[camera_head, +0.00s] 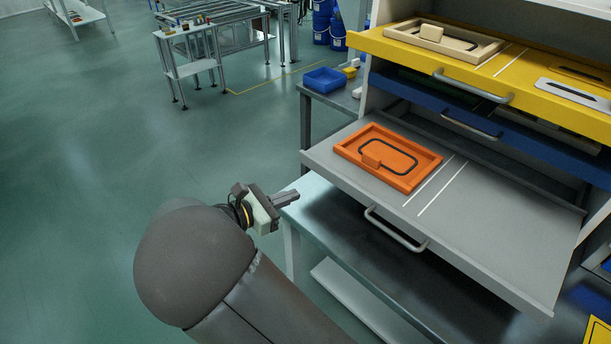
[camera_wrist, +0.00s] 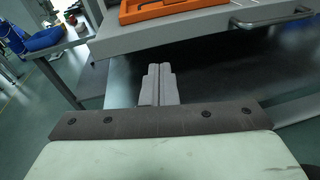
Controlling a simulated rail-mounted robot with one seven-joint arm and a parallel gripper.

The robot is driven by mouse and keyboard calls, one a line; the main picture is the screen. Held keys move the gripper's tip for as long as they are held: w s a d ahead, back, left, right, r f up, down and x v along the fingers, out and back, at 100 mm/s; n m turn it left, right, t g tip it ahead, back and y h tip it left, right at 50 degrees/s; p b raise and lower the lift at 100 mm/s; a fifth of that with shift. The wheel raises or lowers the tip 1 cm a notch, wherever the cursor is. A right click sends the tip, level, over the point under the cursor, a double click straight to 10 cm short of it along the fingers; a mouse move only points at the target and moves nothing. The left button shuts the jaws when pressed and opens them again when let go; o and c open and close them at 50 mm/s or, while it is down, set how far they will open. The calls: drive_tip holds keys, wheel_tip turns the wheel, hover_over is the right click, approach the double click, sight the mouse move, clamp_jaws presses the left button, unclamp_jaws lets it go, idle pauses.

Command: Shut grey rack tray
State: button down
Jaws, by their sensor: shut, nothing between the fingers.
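The grey rack tray (camera_head: 470,225) is pulled far out of the rack, the lowest of the three trays in view. Its handle (camera_head: 395,230) runs along the front face. The handle also shows at the upper right of the wrist view (camera_wrist: 272,19). An orange part (camera_head: 388,156) lies on the left of the grey tray. My gripper (camera_head: 290,197) is shut and empty, left of the tray's front and apart from it. In the wrist view my closed fingers (camera_wrist: 157,72) point toward the tray's front edge, left of the handle.
A yellow tray (camera_head: 490,70) and a blue tray (camera_head: 470,122) sit above the grey one, both partly out. A workbench (camera_head: 330,225) stands below the tray. A blue bin (camera_head: 325,79) is on a table behind. Open floor lies to the left.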

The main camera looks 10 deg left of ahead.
drive_tip(key=s+a+n+t+y, duration=0.1)
drive_tip(key=a+n+t, duration=0.15)
drive_tip(key=a, duration=0.25)
drive_tip(key=p, duration=0.2)
approach(314, 165)
drive_tip(key=shift+t, duration=0.25)
drive_tip(key=x, duration=0.6)
drive_tip(key=shift+w+d+f, duration=0.1)
drive_tip(key=shift+w+d, duration=0.15)
drive_tip(key=shift+d, duration=0.1)
